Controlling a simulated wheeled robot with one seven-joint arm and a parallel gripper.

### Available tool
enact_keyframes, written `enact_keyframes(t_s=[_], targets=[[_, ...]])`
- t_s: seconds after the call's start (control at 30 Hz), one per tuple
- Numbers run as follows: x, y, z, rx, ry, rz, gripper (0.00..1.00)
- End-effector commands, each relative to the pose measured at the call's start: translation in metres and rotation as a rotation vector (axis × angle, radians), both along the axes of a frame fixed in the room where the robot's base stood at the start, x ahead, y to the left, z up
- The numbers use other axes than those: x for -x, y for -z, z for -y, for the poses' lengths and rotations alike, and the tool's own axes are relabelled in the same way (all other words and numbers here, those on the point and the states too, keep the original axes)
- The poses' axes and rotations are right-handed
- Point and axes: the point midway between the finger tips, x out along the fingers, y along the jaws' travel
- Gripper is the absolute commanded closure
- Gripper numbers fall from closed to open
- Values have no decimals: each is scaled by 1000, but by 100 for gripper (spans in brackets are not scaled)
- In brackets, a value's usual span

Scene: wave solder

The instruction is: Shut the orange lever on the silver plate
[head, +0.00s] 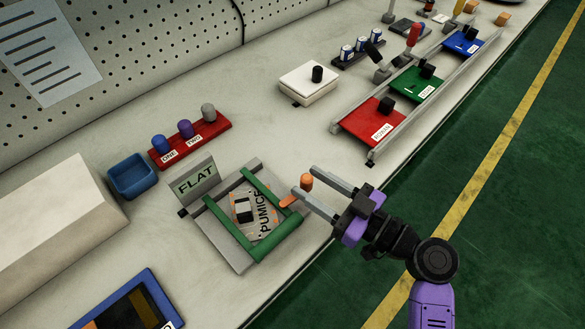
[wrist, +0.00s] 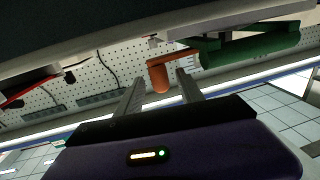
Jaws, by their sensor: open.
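The silver plate (head: 222,243) lies on the bench with a green frame (head: 232,237) on it and a board marked PUMICE (head: 262,222) inside the frame. The orange lever (head: 289,201) sits at the frame's right corner and ends in an upright rounded orange knob (head: 306,180). My gripper (head: 304,179) is open, with its two fingers reaching in from the right, one on either side of the knob. In the wrist view the orange lever (wrist: 158,78) shows between the fingertips (wrist: 161,76). I cannot tell whether a finger touches it.
A FLAT sign (head: 195,180) stands at the plate's back edge. A blue bin (head: 133,176) and a red rack (head: 189,153) with several knobs are behind it. A rail carries red (head: 373,121), green and blue trays at upper right. Bare bench lies between the plate and rail.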

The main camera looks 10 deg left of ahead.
Motion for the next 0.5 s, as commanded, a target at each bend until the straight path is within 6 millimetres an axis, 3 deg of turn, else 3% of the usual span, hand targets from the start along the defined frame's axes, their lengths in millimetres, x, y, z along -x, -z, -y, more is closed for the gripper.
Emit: enact_keyframes(t_s=[0.2,0.5], targets=[[-16,-1,-28,0,-3,0,55],[-24,0,-41,0,1,0,55]])
